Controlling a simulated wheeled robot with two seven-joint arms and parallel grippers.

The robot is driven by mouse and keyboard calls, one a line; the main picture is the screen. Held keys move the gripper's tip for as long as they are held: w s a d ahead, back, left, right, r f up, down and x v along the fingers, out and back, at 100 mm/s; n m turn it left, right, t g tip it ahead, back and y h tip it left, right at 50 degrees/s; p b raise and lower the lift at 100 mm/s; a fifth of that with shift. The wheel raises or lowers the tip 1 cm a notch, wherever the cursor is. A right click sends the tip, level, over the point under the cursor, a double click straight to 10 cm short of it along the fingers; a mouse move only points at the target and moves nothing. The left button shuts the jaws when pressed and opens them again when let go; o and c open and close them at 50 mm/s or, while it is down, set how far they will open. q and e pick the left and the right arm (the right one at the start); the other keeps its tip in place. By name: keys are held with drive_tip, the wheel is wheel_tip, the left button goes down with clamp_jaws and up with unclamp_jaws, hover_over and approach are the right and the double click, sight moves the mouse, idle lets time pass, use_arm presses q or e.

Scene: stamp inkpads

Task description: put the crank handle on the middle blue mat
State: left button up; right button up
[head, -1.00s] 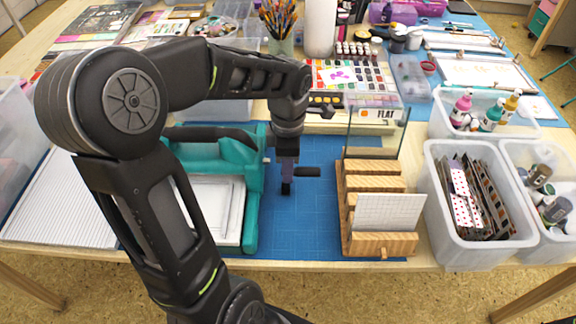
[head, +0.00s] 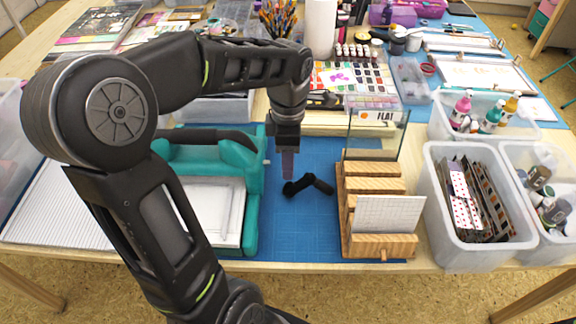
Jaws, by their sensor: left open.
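The black crank handle (head: 308,185) lies on the middle blue mat (head: 300,232), between the teal press and the wooden rack. My left gripper (head: 288,176) points down just above and behind the handle's left end. It is open, and the handle is out of its fingers. Whether a fingertip still touches the handle is hard to tell. My right gripper is not in view.
The teal press (head: 252,205) stands close left of the handle. The slotted wooden rack (head: 372,185) with a white card and glass pane stands to the right. A clear bin of cards (head: 447,240) is farther right. The mat's front is bare.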

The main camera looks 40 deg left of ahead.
use_arm(q)
wheel_tip(320, 180, up, 8)
drive_tip(key=shift+r, duration=0.2)
idle(0.9)
